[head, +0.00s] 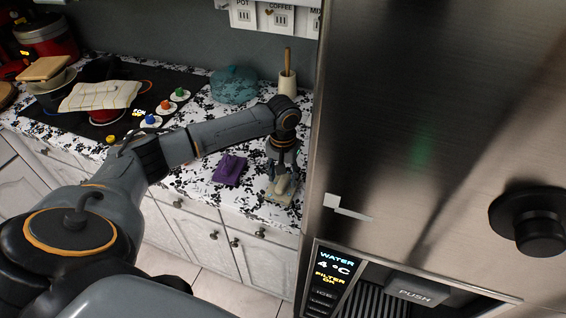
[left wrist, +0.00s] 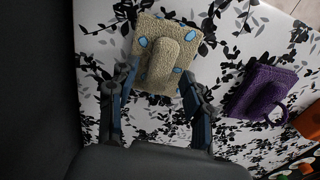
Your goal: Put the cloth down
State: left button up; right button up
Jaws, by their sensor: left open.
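A beige cloth with blue spots and a raised fold in its middle (left wrist: 158,50) lies on the counter in the left wrist view. It also shows in the head view (head: 282,196) near the counter's right end, partly hidden by my gripper. My left gripper (head: 283,178) points down over it. In the left wrist view the gripper (left wrist: 157,84) is open, its fingers apart on either side of the cloth's near part. Whether the fingers touch the cloth is unclear. A purple cloth (head: 229,169) lies to its left in the head view. My right gripper is not in view.
A tall steel fridge (head: 430,120) stands close right of the counter. A blue-green covered pot (head: 234,86) and a utensil holder (head: 287,84) stand behind. A checked cloth (head: 100,96) drapes over a red pot on the black cooktop (head: 70,128). Patterned counter (head: 205,170) is bare around the cloths.

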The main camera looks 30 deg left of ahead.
aim_at(283, 181)
pick_arm(q)
notch_tip(283, 181, up, 11)
jog(key=b, duration=0.2)
jog(key=shift+f, duration=0.15)
dwell(0.4)
